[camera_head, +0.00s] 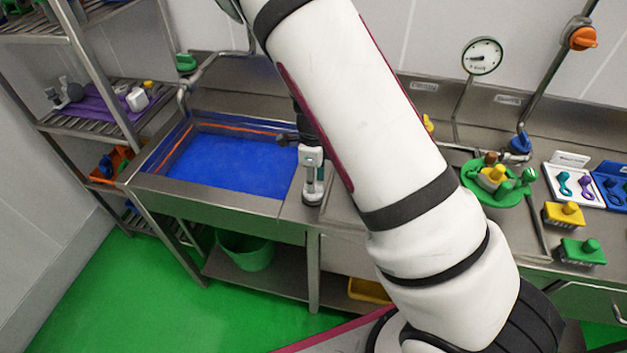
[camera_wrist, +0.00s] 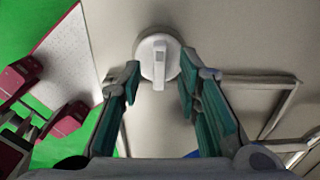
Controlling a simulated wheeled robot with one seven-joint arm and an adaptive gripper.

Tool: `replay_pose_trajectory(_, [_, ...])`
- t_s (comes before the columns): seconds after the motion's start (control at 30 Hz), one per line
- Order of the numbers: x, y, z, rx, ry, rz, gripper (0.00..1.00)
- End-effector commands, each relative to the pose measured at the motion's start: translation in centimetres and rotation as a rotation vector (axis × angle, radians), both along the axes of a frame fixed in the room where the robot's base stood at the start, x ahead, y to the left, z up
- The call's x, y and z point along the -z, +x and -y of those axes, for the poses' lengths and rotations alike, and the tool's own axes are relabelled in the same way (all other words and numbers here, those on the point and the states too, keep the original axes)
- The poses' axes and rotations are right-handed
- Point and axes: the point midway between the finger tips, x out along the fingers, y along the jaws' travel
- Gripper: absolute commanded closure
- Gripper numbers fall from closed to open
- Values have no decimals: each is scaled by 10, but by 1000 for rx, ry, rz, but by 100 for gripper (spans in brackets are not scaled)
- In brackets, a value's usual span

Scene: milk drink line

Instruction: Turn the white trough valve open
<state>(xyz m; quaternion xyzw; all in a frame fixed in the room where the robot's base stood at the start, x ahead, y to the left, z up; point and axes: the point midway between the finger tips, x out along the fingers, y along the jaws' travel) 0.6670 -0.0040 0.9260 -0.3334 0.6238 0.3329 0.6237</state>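The white trough valve (camera_wrist: 146,63) shows at the top middle of the wrist view, as a round white knob with a raised straight handle (camera_wrist: 159,55) across it. The handle points roughly toward my gripper. My gripper (camera_wrist: 160,74) is open, with one teal-padded finger on each side of the knob and a visible gap between the pads. Nothing is held between them.
A green tray (camera_head: 471,182) with coloured pieces, a yellow brush (camera_head: 564,215) and a green brush (camera_head: 582,252) lie on the counter at right. A gauge (camera_head: 482,56) and an orange valve (camera_head: 582,39) are at the back wall. A shelf rack (camera_head: 99,95) stands at left.

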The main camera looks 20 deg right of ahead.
Motion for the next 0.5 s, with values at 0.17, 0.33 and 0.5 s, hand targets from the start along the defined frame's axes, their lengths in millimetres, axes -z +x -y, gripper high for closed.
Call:
replay_pose_trajectory(0.17, [9, 0, 0, 0, 1, 1, 69])
replay_pose_trajectory(0.33, [10, 0, 0, 0, 1, 1, 69])
replay_pose_trajectory(0.5, [10, 0, 0, 0, 1, 1, 85])
